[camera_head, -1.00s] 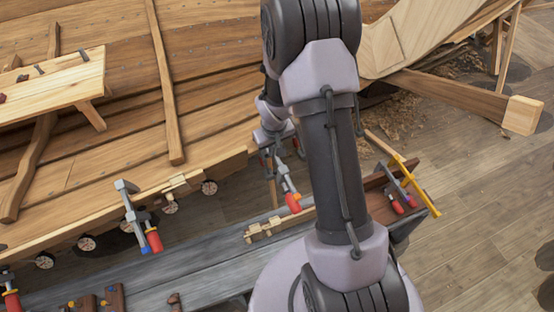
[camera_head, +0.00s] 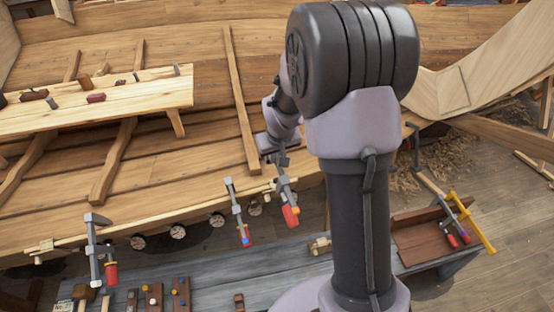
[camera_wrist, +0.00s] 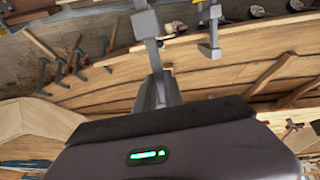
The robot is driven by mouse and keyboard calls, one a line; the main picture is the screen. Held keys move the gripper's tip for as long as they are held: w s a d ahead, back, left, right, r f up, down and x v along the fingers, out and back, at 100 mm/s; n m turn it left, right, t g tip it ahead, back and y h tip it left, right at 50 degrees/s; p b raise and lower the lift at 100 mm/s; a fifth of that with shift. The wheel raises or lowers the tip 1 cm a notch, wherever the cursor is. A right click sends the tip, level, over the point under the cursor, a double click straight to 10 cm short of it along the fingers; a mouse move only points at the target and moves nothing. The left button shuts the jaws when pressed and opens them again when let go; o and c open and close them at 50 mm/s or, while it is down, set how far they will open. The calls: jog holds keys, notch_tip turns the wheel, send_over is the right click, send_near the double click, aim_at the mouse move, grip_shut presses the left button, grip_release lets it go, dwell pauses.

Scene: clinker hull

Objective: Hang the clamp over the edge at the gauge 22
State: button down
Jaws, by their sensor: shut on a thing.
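My gripper (camera_head: 279,158) is shut on a clamp (camera_head: 284,185) with a grey bar and a red handle. The clamp hangs slightly tilted near the hull's plank edge (camera_head: 200,219); I cannot tell whether it touches. In the wrist view the clamp's grey bar (camera_wrist: 146,24) rises from my gripper (camera_wrist: 156,88). A small pale wooden gauge (camera_head: 257,203) sits on the edge just left of the held clamp. Another gauge (camera_head: 42,249) is at the far left, and one (camera_head: 320,245) lies on the bench. No number is readable on them.
A second clamp (camera_head: 238,213) hangs on the edge close left of the held one, and a third (camera_head: 97,250) farther left. The grey bench (camera_head: 240,270) stands below, with tools and a brown tray (camera_head: 421,240) at right. A plank shelf (camera_head: 140,98) projects from the hull.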

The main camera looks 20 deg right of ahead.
jog(key=f+b, duration=0.1)
jog(key=f, duration=0.1)
jog(key=f+b, duration=0.2)
jog(key=f, duration=0.1)
jog(key=shift+d+f, duration=0.25)
jog(key=shift+f, duration=0.1)
jog(key=b+x, duration=0.7)
jog(key=x, duration=0.5)
jog(key=shift+w+f, duration=0.1)
jog(key=shift+w, duration=0.15)
jog(key=shift+w+f+b, duration=0.25)
jog(key=shift+f+b, duration=0.2)
jog(key=shift+b, duration=0.15)
jog(key=shift+f, duration=0.2)
jog(key=shift+s+f+b, duration=0.1)
jog(key=shift+s+b, duration=0.05)
jog(key=shift+b, duration=0.4)
jog(key=c, duration=1.4)
grip_release()
jog(key=shift+s, duration=0.1)
jog(key=shift+o, duration=0.2)
jog(key=p+v, duration=0.1)
jog(key=v, duration=1.6)
jog(key=shift+s+p, duration=0.2)
jog(key=shift+p, duration=0.2)
